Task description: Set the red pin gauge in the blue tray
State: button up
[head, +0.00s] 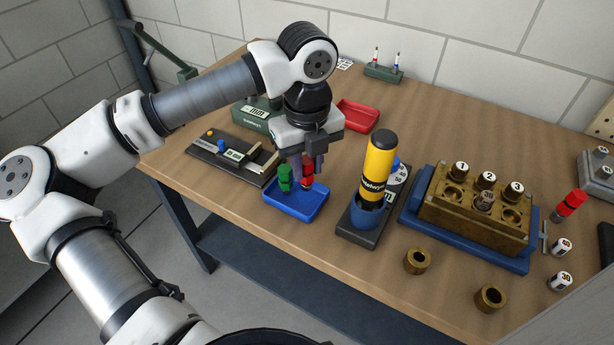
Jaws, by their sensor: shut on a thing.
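The blue tray (285,208) lies near the table's front edge, left of the middle. My gripper (308,168) points down over it and is shut on the red pin gauge (308,174). The fingers hide part of the gauge, and I cannot tell whether its lower end touches the tray floor. A green gauge (285,180) stands in the left part of the tray, close beside my gripper. Another red-handled gauge (571,204) stands tilted at the table's right side.
A yellow-and-black tool (379,165) stands in a holder just right of the tray. A brass block (473,217) with numbered plugs sits further right, near loose brass rings (416,260). A red tray (358,115) lies behind my gripper. A measuring device (228,155) lies to the left.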

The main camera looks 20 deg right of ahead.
aim_at(307, 180)
notch_tip(307, 180, down, 5)
jog(key=shift+r+p, duration=0.2)
jog(key=shift+p, duration=0.15)
jog(key=shift+f+b, duration=0.25)
jog(key=shift+b, duration=0.15)
jog(key=o, duration=0.9)
jog(key=shift+r, duration=0.1)
jog(key=shift+r, duration=0.1)
jog(key=shift+r+p, duration=0.25)
jog(key=shift+p, duration=0.3)
notch_tip(307, 180, up, 12)
jog(key=shift+f+b, duration=0.2)
jog(key=shift+b, duration=0.8)
